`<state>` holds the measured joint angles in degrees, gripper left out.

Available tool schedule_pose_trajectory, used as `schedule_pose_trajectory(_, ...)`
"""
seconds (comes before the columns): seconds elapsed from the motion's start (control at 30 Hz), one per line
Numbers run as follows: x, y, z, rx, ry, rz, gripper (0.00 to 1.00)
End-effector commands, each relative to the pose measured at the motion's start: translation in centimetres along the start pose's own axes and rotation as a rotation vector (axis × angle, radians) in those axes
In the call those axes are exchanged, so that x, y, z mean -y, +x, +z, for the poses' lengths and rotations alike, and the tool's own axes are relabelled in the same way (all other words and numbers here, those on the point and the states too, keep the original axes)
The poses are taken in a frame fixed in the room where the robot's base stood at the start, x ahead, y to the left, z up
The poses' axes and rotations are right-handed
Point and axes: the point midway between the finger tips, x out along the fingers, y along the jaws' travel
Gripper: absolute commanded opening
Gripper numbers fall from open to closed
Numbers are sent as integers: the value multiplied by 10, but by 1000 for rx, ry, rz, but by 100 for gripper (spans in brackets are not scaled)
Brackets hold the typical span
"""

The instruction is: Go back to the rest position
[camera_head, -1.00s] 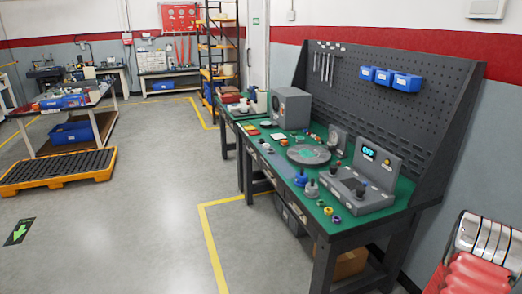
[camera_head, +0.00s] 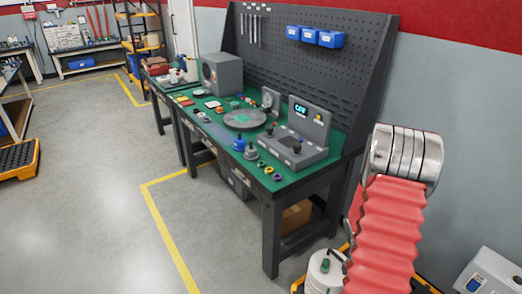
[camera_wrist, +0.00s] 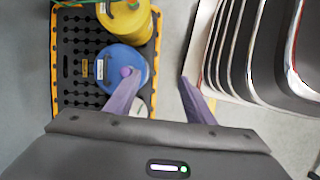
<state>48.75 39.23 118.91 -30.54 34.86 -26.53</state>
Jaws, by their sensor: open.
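My gripper (camera_wrist: 156,79) shows in the wrist view with its two purple fingers apart and nothing between them. It points down over a black spill pallet (camera_wrist: 80,70) with an orange rim and the grey floor beside it. A blue container (camera_wrist: 112,68) lies in view behind the left fingertip, with a yellow container (camera_wrist: 125,22) above it in the picture. I cannot tell how high the fingers are above them. My gripper is not in the head view.
A workbench (camera_head: 262,184) with green top and pegboard (camera_head: 300,70) stands at the centre. A white container (camera_head: 325,272) stands low right. A red ribbed shape with silver rings rises at right; I cannot tell if it is mine. Open floor (camera_head: 85,225) lies left.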

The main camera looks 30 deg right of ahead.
Motion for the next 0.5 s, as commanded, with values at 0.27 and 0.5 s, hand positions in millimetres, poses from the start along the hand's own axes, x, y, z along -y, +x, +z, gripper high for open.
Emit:
schedule_pose_trajectory(0.27,33,-75,-6,-42,164,13,49)
schedule_pose_trajectory(0.5,67,-132,-10,-95,269,18,49)
